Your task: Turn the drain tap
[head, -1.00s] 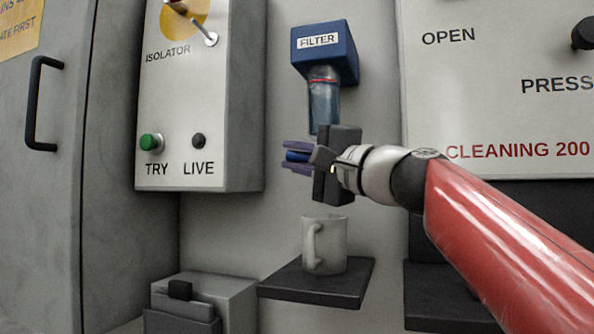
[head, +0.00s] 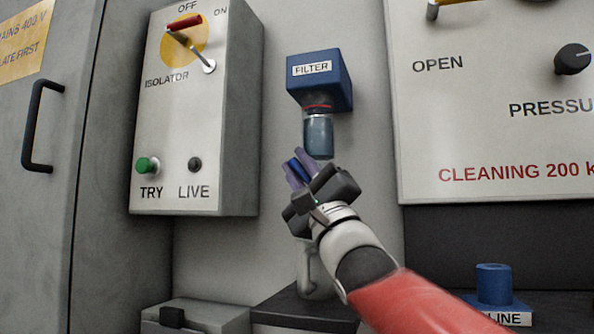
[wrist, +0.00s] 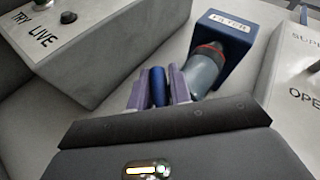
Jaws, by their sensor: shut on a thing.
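The filter (head: 319,82) is a blue labelled block on the wall, with a clear grey-blue bowl (head: 319,136) and a red ring below it. My gripper (head: 303,168) is just below the bowl, tilted, with its purple fingers pointing up and left. It is shut on a blue piece, the drain tap (head: 300,171), which also shows between the fingers in the wrist view (wrist: 158,86). There the filter bowl (wrist: 206,70) is to the right of the fingers. Whether the tap joins the bowl is hidden.
A white mug (head: 304,268) stands on a dark shelf (head: 290,312) below, partly hidden by my arm. A grey isolator box (head: 190,120) stands out from the wall at left. A white panel (head: 480,130) is at right, with a blue part (head: 494,284) below it.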

